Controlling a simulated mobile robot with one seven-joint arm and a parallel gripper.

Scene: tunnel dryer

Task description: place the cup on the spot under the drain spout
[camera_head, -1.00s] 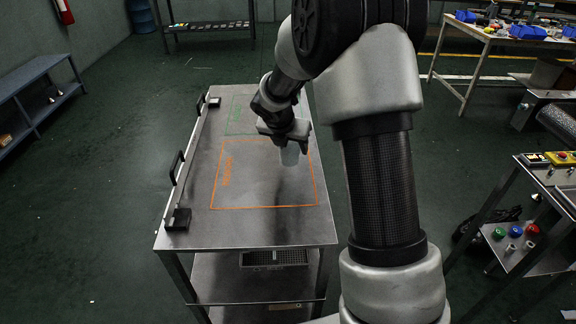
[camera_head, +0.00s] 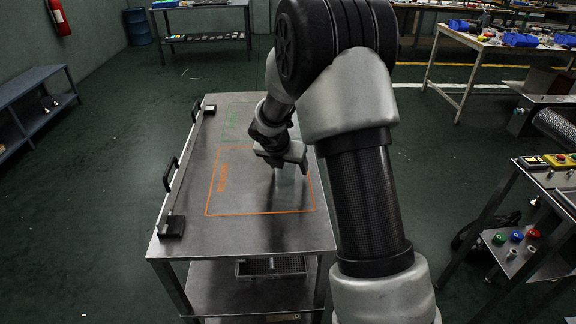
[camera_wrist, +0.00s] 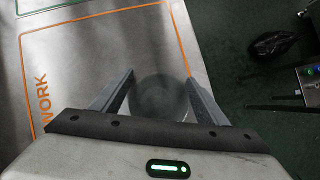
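The cup is pale and see-through. It is faint in the head view (camera_head: 287,174), below my gripper (camera_head: 288,164), over the right part of the orange-outlined area. In the wrist view, the cup (camera_wrist: 157,98) shows as a dim round shape between the two fingers of my gripper (camera_wrist: 158,82). The fingertips lie against its sides, so the gripper looks shut on it. I cannot tell whether its base touches the table. I cannot make out a drain spout or the spot under one in either view.
The metal table (camera_head: 190,235) has an orange WORK outline, a green outline beyond it, and a black-ended bar along its left edge. Open floor (camera_head: 85,220) lies left. At right stands a cart (camera_head: 540,185) with buttons. A bench (camera_head: 480,40) with blue bins stands behind.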

